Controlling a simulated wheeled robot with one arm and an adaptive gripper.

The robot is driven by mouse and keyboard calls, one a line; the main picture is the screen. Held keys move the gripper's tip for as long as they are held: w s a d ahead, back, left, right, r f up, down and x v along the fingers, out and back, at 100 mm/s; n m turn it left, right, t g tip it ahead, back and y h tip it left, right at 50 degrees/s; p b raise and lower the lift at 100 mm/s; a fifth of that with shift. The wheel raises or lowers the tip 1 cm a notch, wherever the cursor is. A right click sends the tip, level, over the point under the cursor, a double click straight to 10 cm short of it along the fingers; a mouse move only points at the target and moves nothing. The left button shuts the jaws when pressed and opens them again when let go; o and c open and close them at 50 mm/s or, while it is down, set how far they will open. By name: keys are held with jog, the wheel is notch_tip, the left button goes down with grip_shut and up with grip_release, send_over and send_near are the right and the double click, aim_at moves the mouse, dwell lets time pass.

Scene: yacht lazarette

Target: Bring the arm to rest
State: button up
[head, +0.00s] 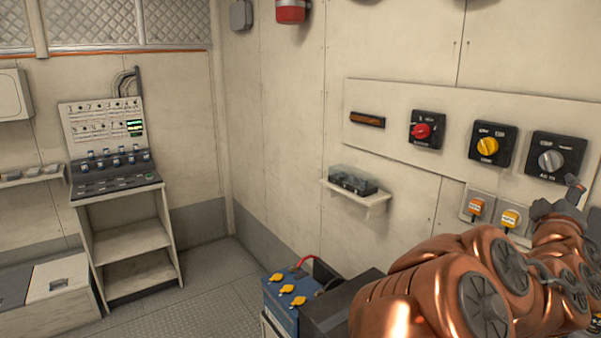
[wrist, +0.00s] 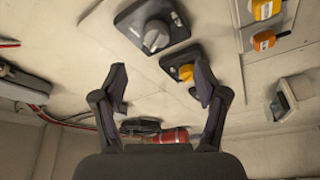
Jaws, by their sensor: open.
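My arm is copper-coloured and reaches in from the lower right of the head view. My gripper (head: 575,187) shows only in part there, at the right edge close to the wall panel. In the wrist view my gripper (wrist: 163,95) is open, its two dark fingers spread wide with nothing between them. Beyond the fingertips is the wall with a grey rotary switch (wrist: 155,37) and a yellow rotary switch (wrist: 186,72). I cannot tell how far the fingers are from the wall.
The wall panel carries a red switch (head: 421,131), a yellow switch (head: 487,146) and a grey switch (head: 551,162). A small shelf (head: 357,194) juts out below. A console (head: 115,180) stands at the left; floor between is clear.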

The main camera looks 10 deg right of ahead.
jog(key=s+a+f+m+g+y, duration=0.3)
jog(key=a+f+g+y, duration=0.1)
jog(key=a+f, duration=0.55)
jog(key=s+a+f+m+g+y, duration=0.3)
jog(key=s+a+f+g+y, duration=0.15)
jog(key=a+f, duration=0.55)
jog(key=s+a+f+g+y, duration=0.1)
jog(key=s+a+f+g, duration=0.1)
jog(key=s+a+f, duration=0.1)
jog(key=s+a+f+n+g+y, duration=0.1)
jog(key=s+a+f+y, duration=0.1)
jog(key=s+a, duration=0.3)
jog(key=a+f, duration=0.1)
jog(key=a, duration=0.2)
jog(key=shift+a+f+g, duration=0.15)
jog(key=shift+f+g, duration=0.2)
jog(key=s+a+g, duration=0.1)
jog(key=s+a, duration=0.1)
jog(key=s, duration=0.1)
jog(key=s+a+n+g+y, duration=0.1)
jog(key=s+a, duration=0.2)
jog(key=s, duration=0.1)
jog(key=s+a+g+y, duration=0.1)
jog(key=s+a, duration=0.1)
jog(key=s, duration=0.1)
jog(key=shift+s+a+f+n+g, duration=0.3)
jog(key=shift+a+f+g, duration=0.05)
jog(key=shift+g, duration=0.05)
jog(key=shift+c, duration=0.2)
